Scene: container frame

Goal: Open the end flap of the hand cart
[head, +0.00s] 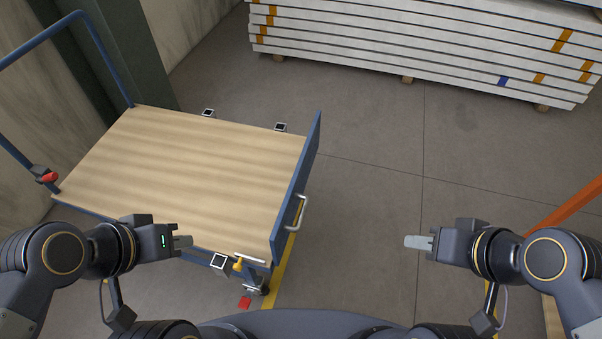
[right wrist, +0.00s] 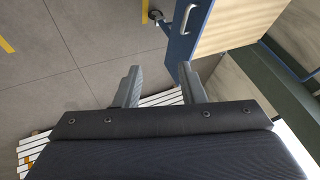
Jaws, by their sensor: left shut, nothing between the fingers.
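The hand cart (head: 180,165) stands at the left with a wooden deck and a blue push bar (head: 95,40). Its blue end flap (head: 285,205) stands upright along the deck's right end, with a metal handle (head: 300,212) on its outer face. A yellow latch piece (head: 238,265) sits near the flap's front lower corner. My left gripper (head: 186,242) is shut and empty over the deck's front edge, left of the flap. My right gripper (head: 412,241) is open and empty over the floor, right of the flap. In the right wrist view the flap (right wrist: 188,42) lies beyond its spread fingers (right wrist: 160,86).
Stacked white panels (head: 420,50) with orange straps lie at the back right. A dark green column (head: 115,50) and a wall stand behind the cart. An orange bar (head: 575,205) is at the far right. The floor (head: 385,150) between cart and panels is clear.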

